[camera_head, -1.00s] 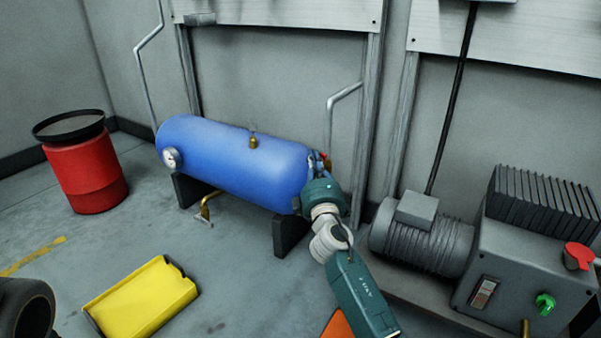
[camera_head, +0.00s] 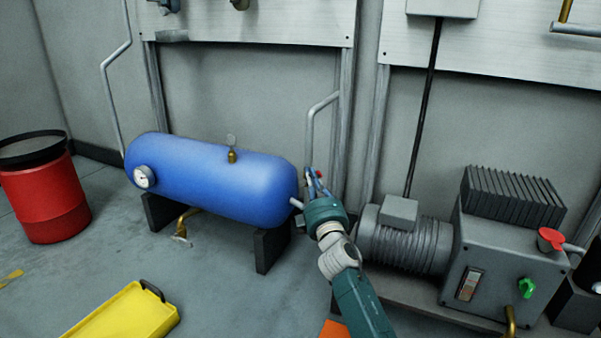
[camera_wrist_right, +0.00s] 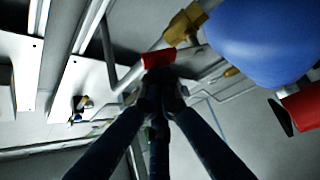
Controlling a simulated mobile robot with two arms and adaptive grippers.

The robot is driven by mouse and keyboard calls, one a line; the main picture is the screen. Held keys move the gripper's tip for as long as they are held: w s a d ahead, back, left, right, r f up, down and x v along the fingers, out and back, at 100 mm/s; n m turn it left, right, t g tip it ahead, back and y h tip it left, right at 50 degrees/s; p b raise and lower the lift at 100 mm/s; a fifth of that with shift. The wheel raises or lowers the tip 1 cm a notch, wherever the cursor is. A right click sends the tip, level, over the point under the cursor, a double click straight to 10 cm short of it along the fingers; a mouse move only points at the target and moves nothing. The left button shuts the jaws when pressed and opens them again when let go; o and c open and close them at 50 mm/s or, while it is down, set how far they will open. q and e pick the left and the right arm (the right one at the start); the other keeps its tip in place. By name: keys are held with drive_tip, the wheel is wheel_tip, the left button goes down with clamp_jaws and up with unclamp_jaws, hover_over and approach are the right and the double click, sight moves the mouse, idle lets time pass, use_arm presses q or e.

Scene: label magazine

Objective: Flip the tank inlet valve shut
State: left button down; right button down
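The blue tank (camera_head: 215,180) lies on dark feet by the wall, with a gauge on its left end and a short pipe at its right end. My right gripper (camera_head: 316,178) points up just right of that end, its fingers partly overlapping the pipework. In the right wrist view, the red handle (camera_wrist_right: 158,58) of the inlet valve is right at the fingertips (camera_wrist_right: 163,88), below its brass body (camera_wrist_right: 185,24). The fingertips look close together. Whether they touch or grip the handle is unclear. The blue tank (camera_wrist_right: 262,40) fills the upper right there. My left gripper is not in view.
A grey bent pipe (camera_head: 309,132) rises behind my right gripper. The compressor motor (camera_head: 405,240) stands close on the right. A red drum (camera_head: 45,205) and a yellow tray (camera_head: 125,315) stand left. Open floor lies before the tank.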

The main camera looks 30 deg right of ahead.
drive_tip(key=f, duration=0.1)
drive_tip(key=s+d+f, duration=0.1)
drive_tip(key=shift+s+d+f, duration=0.1)
drive_tip(key=shift+f, duration=0.4)
idle(0.8)
